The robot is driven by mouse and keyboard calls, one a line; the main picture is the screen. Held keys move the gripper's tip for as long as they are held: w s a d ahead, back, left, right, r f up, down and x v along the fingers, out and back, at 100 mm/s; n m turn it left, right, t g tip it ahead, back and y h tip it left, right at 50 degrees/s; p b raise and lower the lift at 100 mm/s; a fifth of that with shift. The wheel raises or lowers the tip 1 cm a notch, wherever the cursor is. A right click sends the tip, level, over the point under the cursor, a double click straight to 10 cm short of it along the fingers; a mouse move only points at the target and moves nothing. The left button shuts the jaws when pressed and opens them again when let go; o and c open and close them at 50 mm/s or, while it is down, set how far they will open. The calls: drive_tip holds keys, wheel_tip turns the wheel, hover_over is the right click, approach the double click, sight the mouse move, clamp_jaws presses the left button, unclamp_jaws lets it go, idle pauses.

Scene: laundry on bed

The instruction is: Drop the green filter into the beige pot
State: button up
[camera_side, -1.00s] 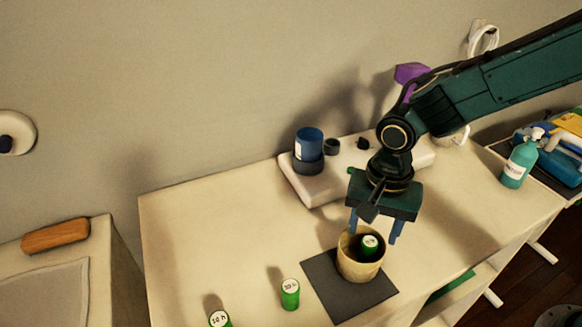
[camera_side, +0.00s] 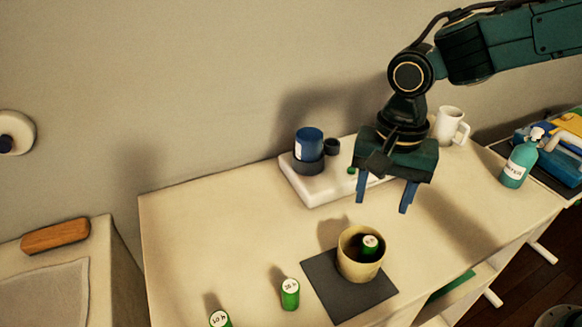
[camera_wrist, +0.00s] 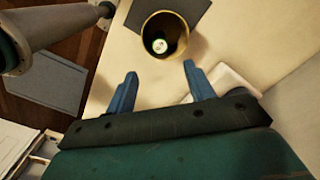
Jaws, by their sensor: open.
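The beige pot (camera_side: 361,266) stands upright on a dark square mat. A green filter with a white labelled top (camera_side: 370,244) is inside the pot; its lower part is hidden by the wall. In the wrist view the pot (camera_wrist: 180,22) shows near the top centre with the green filter (camera_wrist: 159,46) inside. My gripper (camera_side: 383,207) is open and empty, above and behind the pot, apart from it. Its blue fingers also show in the wrist view (camera_wrist: 160,80). Two more green filters stand on the table, one left of the mat (camera_side: 290,294) and one at the bottom edge (camera_side: 220,319).
The dark mat (camera_side: 327,292) lies under the pot. Behind it is a white tray (camera_side: 318,188) with a blue cup (camera_side: 309,145). A white mug (camera_side: 449,126) and a teal spray bottle (camera_side: 520,160) stand to the right. The table's left half is mostly clear.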

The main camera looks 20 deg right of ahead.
wheel_tip(320, 180, up, 6)
drive_tip(key=shift+f, duration=0.1)
idle(0.6)
drive_tip(key=s+d+r+n+t, duration=0.3)
drive_tip(key=s+d+n, duration=0.6)
drive_tip(key=s+d, duration=0.7)
drive_tip(key=shift+d+r+t, duration=0.15)
drive_tip(key=shift+d+t, duration=1.15)
drive_tip(key=shift+d, duration=0.3)
